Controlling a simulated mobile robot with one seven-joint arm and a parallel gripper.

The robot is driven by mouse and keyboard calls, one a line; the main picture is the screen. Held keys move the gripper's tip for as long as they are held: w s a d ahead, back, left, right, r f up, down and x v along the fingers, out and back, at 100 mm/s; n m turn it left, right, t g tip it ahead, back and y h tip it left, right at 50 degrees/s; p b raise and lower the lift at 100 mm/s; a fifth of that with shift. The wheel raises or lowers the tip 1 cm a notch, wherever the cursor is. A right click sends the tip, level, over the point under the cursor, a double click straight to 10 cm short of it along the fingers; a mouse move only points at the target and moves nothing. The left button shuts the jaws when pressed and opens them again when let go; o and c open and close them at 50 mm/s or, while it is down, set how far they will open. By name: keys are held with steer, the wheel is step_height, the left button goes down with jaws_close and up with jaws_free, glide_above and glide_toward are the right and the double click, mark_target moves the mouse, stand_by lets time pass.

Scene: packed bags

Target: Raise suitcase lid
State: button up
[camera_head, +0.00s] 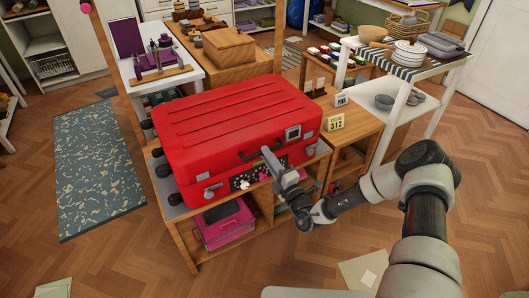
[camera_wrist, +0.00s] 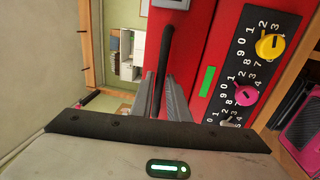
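The red suitcase (camera_head: 225,115) lies flat with its ribbed lid down on a wooden shelf unit. A dark handle (camera_head: 250,153) is on its front side; it also shows as a black bar in the wrist view (camera_wrist: 167,45). My gripper (camera_head: 268,156) is at the suitcase front, by the handle. In the wrist view my gripper (camera_wrist: 161,78) has its two fingers apart, with the handle bar between them. I cannot tell whether either finger touches it. A dark number panel with a yellow dial (camera_wrist: 270,44), a pink dial (camera_wrist: 246,95) and a green bar (camera_wrist: 207,81) is beside the handle.
The wooden shelf unit (camera_head: 185,238) holds a pink box (camera_head: 225,222) below. Small number signs (camera_head: 336,122) stand on the wooden surface to the right. A white table with dishes (camera_head: 410,55) is at the back right. The floor in front is mostly clear.

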jaws_close()
